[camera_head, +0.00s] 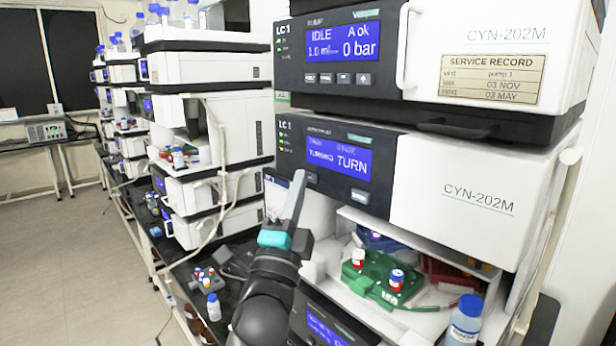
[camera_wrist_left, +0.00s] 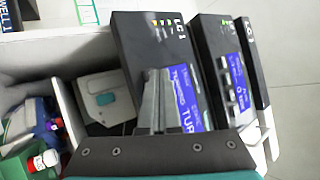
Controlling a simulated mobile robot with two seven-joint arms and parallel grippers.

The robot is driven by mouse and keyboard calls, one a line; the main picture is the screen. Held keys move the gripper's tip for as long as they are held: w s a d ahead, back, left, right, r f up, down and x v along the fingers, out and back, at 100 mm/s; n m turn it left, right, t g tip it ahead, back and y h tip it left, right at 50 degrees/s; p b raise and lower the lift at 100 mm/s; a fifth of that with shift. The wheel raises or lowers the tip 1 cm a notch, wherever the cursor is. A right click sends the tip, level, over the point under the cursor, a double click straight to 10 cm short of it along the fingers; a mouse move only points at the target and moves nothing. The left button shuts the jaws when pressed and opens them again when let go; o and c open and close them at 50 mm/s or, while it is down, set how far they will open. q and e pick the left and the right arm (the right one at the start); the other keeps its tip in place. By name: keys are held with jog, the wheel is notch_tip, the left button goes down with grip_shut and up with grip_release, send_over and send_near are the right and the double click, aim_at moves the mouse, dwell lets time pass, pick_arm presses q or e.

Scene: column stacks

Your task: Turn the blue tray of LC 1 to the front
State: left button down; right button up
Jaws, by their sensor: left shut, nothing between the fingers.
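The LC 1 sampler panel (camera_head: 322,158) has a lit blue screen that reads TURN, with smaller, partly blurred text beside it. Below it is the open tray bay. The green tray (camera_head: 410,292) is at the front of the bay and holds vials with red and blue caps. The blue tray (camera_head: 378,241) sits behind it, mostly hidden; part of it shows in the left wrist view (camera_wrist_left: 36,113). A red tray (camera_head: 446,272) is at the right. My left gripper (camera_head: 299,176) is shut and empty, its tip at the panel's lower left. Contact cannot be told. My right gripper is out of view.
A bottle with a blue cap (camera_head: 466,322) stands at the bay's front right. The LC 1 pump module (camera_head: 345,50) is above, reading IDLE and 0 bar. Other stacks (camera_head: 210,115) line the bench at left. Loose vials (camera_head: 206,277) and a small bottle (camera_head: 213,307) stand on the bench.

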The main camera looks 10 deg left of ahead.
pick_arm(q)
jog(key=shift+s+a, duration=0.4)
jog(key=shift+s, duration=0.1)
jog(key=shift+y, duration=0.3)
jog(key=s+a+p, duration=0.1)
jog(key=s, duration=0.1)
jog(key=s+a+p, duration=0.1)
jog(key=s+a, duration=0.1)
